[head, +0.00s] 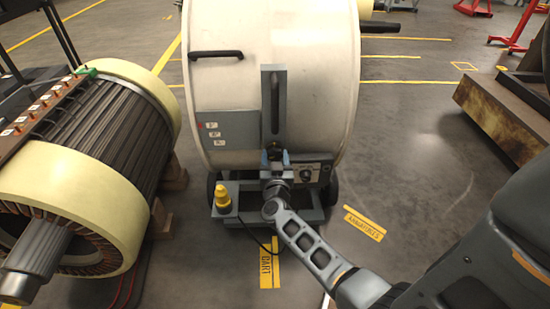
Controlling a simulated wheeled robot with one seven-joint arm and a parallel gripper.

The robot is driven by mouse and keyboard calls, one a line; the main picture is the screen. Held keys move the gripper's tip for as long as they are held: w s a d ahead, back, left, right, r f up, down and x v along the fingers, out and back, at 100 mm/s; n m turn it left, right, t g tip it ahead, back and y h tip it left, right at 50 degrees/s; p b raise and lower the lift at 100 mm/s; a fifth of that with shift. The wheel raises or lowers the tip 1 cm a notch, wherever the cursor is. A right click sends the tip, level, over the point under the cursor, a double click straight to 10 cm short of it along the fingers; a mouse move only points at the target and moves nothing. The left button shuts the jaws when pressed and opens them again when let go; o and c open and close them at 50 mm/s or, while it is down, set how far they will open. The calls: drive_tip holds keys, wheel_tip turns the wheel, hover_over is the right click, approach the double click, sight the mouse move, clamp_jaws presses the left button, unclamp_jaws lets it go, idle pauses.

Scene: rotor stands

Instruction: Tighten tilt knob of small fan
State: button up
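A drum fan (320,60) with a pale round housing stands upright in the middle of the head view, on a grey wheeled base (312,213). A grey upright bracket with a dark vertical bar (275,105) is on its near face. A small panel (308,173) with a round dial sits low on the right. My arm reaches up from the lower right, and my gripper (274,157) is at the foot of the bracket, left of the panel. Its fingers are small and dark, so I cannot tell whether they touch anything. No tilt knob shows clearly; my gripper and wrist cover that spot.
A large motor (110,130) with cream end rings lies close on the left, on wooden blocks. A yellow beacon (222,198) stands on the base's left corner, with a cable to the floor. A rusty steel frame (500,120) is at right.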

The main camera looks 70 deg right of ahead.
drive_tip(key=c, duration=0.6)
drive_tip(key=shift+m, duration=0.3)
drive_tip(key=m, duration=0.2)
drive_tip(key=shift+m+p, duration=0.3)
drive_tip(key=shift+p, duration=0.1)
drive_tip(key=m, duration=0.4)
drive_tip(key=shift+s+f+m, duration=0.1)
drive_tip(key=shift+m, duration=0.2)
drive_tip(key=m+b, duration=0.1)
drive_tip(key=m, duration=0.5)
drive_tip(key=shift+f, duration=0.15)
drive_tip(key=m+b, duration=0.2)
drive_tip(key=m, duration=0.3)
drive_tip(key=shift+s+f+m, duration=0.1)
drive_tip(key=shift+m, duration=0.3)
